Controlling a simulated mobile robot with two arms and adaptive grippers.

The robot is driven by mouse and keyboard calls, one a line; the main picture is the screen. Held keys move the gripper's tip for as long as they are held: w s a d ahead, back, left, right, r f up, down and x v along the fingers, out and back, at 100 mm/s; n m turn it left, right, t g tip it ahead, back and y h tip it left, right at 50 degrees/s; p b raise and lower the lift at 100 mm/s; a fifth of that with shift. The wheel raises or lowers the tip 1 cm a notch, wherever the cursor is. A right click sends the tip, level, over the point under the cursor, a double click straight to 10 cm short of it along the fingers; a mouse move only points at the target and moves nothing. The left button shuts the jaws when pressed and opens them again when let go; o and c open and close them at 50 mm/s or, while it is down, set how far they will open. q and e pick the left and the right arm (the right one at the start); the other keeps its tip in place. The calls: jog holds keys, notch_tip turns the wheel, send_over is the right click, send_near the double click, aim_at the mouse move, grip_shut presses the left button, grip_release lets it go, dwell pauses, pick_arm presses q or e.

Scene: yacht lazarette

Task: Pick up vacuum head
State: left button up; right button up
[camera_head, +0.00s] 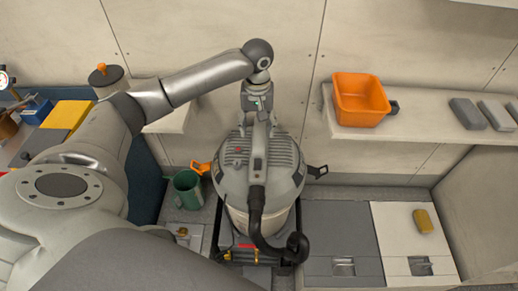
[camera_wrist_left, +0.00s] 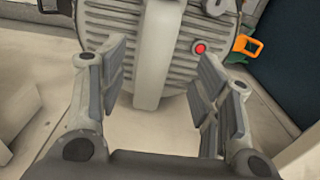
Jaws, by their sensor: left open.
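The vacuum head (camera_head: 285,165) is a grey ribbed dome with a raised handle along its middle. It sits on the vacuum's pale drum, with a black hose curling down its front. My left gripper (camera_head: 259,112) comes down at the far side of the head, near the handle's back end. In the left wrist view, the open fingers (camera_wrist_left: 158,78) stand on either side of the pale handle (camera_wrist_left: 157,50), with gaps visible. A red button (camera_wrist_left: 199,48) and an orange latch (camera_wrist_left: 248,45) also show there. Whether the fingers touch the head I cannot tell. My right gripper is not in view.
A green mug-like container (camera_head: 187,190) stands left of the vacuum. An orange bin (camera_head: 361,100) and grey blocks (camera_head: 468,113) sit on the right shelf. A yellow sponge-like block (camera_head: 423,221) lies on a pale hatch. The grey hatch (camera_head: 335,230) beside it is mostly clear.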

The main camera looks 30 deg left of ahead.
aim_at(259, 139)
pick_arm(q)
jog(key=shift+s+d+f, duration=0.1)
jog(key=shift+d+f, duration=0.05)
jog(key=shift+f, duration=1)
jog(key=f, duration=0.2)
jog(key=f+p, duration=0.1)
jog(key=shift+w+f, duration=0.25)
jog(key=shift+f, duration=0.65)
jog(key=c, duration=0.8)
grip_shut()
jog(key=shift+w+r, duration=0.15)
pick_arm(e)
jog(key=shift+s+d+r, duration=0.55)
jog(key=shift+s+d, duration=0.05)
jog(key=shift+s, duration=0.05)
